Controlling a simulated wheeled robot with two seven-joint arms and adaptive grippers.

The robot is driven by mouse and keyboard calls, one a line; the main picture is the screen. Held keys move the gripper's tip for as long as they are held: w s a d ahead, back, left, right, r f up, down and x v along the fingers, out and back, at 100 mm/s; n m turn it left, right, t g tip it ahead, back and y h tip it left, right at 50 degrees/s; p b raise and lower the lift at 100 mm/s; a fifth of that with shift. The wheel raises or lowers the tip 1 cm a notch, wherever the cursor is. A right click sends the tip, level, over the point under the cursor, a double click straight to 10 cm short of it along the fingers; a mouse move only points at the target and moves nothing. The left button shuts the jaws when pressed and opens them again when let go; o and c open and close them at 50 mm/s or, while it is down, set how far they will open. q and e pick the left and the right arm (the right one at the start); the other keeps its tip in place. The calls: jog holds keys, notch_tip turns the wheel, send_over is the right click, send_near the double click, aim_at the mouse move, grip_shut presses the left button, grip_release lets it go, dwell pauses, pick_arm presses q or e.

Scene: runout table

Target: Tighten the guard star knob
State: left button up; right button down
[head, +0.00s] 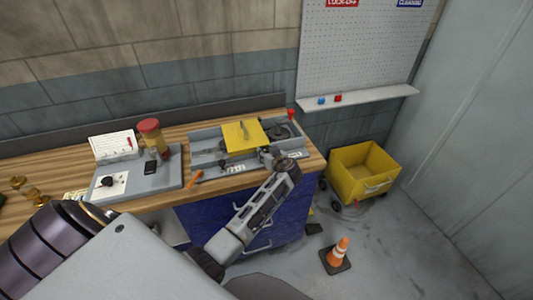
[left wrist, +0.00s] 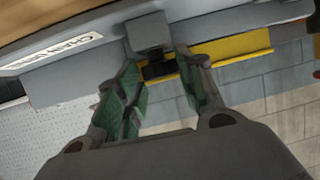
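The yellow guard (head: 243,136) sits over the grey runout table (head: 209,149) on the bench. In the left wrist view, the guard's yellow edge (left wrist: 232,48) runs behind my fingers. A dark knob (left wrist: 157,70) shows beside a grey block (left wrist: 149,31); its star shape is too small to make out. My left gripper (head: 272,158) is at the near side of the guard. In the left wrist view, my left gripper (left wrist: 159,62) is open, with green-padded fingers on either side of the knob and visible gaps. My right gripper is not in view.
An orange object (head: 194,179) lies near the bench's front edge. A yellow cart (head: 365,165) and traffic cone (head: 339,250) stand on the floor at right, with clear floor beyond.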

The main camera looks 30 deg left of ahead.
pick_arm(q)
jog(key=shift+c, duration=1)
jog(key=shift+s+m+t+h, duration=0.15)
jog(key=shift+m+t+h, duration=0.15)
jog(key=shift+t, duration=0.1)
jog(key=shift+a+m+t+h, duration=0.1)
jog(key=shift+m+t+h, duration=0.2)
jog(key=shift+m+t, duration=0.1)
jog(key=o, duration=1)
jog(key=v, duration=1.2)
